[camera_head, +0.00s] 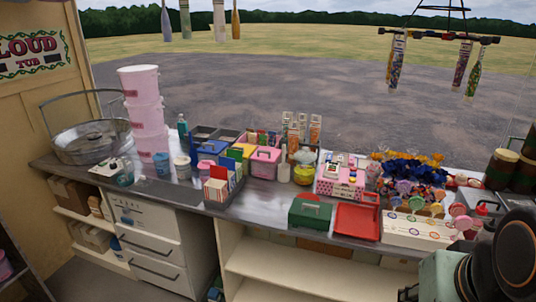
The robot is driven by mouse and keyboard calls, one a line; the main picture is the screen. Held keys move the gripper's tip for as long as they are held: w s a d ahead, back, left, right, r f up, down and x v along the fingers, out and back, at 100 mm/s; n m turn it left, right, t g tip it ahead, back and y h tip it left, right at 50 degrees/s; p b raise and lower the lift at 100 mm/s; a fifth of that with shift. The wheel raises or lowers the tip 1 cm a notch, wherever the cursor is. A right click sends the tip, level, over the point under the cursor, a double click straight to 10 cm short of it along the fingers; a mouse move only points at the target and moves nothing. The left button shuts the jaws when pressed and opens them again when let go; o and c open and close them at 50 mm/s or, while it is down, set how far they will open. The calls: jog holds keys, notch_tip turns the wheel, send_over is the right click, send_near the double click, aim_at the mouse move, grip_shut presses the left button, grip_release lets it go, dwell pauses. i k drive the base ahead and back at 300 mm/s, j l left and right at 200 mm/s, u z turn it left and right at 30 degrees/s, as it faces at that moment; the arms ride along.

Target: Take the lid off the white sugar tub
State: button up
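I cannot pick out the white sugar tub for certain. One small pale tub (182,168) stands on the left part of the metal counter, right of a blue cup-like container (161,164). Its top is too small to tell whether a lid is on it. Part of my dark arm shows at the lower right, in front of the counter's right end. My gripper does not show.
Stacked pink tubs (148,122) stand behind the pale tub, and a round metal floss bowl (92,142) is at the far left. A paper-filled box (222,184), a green box (310,212) and a red tray (357,222) line the front. Bottles hang at upper right.

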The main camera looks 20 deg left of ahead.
aim_at(181, 160)
jog(key=j+u, duration=0.1)
jog(key=j, duration=0.6)
jog(key=j+u, duration=0.1)
jog(key=j, duration=0.55)
jog(key=i+j+u, duration=0.1)
jog(key=j, duration=0.6)
jog(key=i+j, duration=0.1)
jog(key=j, duration=0.6)
jog(key=i+j+u, duration=0.15)
jog(key=j, duration=0.5)
jog(key=k, duration=0.05)
